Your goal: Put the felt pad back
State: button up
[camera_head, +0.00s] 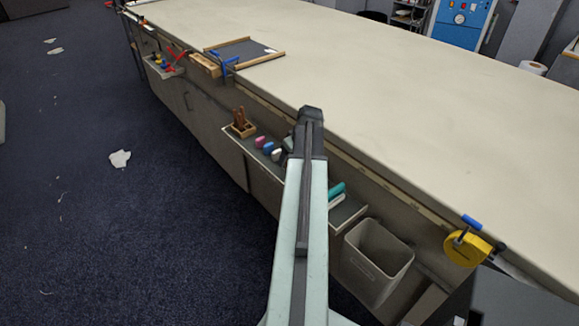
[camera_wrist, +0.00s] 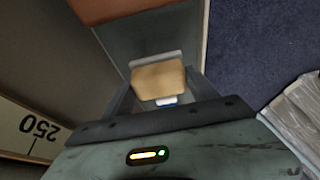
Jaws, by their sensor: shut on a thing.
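A tan, rounded block, which I take to be the felt pad (camera_wrist: 158,80), is between the two fingers of my gripper (camera_wrist: 160,88) in the wrist view. A pale edge shows above it and a small white and blue part below it. My gripper is shut on it. A grey shelf surface (camera_wrist: 150,38) lies beyond the pad; I cannot tell whether they touch. In the head view my arm reaches over the shelf (camera_head: 348,212) on the table's side and hides most of my gripper and the pad.
The cloth table (camera_head: 400,110) is mostly clear. Pink and blue items (camera_head: 267,147), a wooden holder (camera_head: 242,124) and a teal item (camera_head: 337,189) stand along the side shelf. A reddish-brown surface (camera_wrist: 110,10) is beyond the pad.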

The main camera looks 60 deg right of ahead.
notch_tip(320, 180, down, 4)
jog(key=b, duration=0.4)
jog(key=shift+r+p, duration=0.25)
jog(key=shift+p, duration=0.05)
jog(key=shift+f, duration=0.25)
jog(key=o, duration=1.2)
jog(key=shift+r, duration=0.1)
jog(key=p+v, duration=1.1)
jog(key=v, duration=0.1)
jog(key=shift+r, duration=0.2)
